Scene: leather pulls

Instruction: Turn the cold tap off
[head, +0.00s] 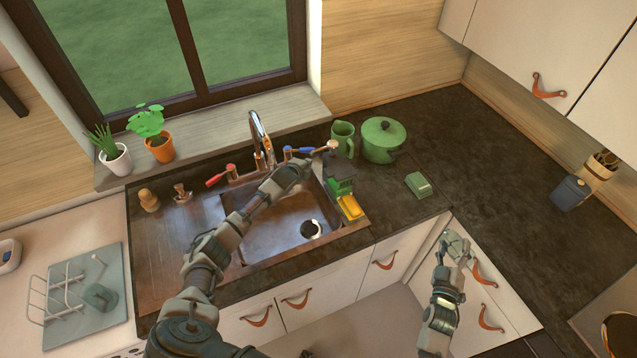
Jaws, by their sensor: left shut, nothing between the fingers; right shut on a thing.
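The tap (262,140) stands behind the sink (262,240), with a chrome spout. A red-handled lever (219,177) is on its left. A blue-handled lever (302,150) is on its right, pointing right. My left gripper (302,166) is shut and empty, just below the blue lever; I cannot tell whether they touch. My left forearm crosses over the sink and hides part of it. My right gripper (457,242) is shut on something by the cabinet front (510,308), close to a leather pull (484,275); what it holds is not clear.
A green caddy (341,187) with a yellow sponge (350,207) sits at the sink's right edge. A green jug (343,135) and lidded pot (384,140) stand behind it. Potted plants (159,148) are on the sill. The right countertop (490,160) is mostly clear.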

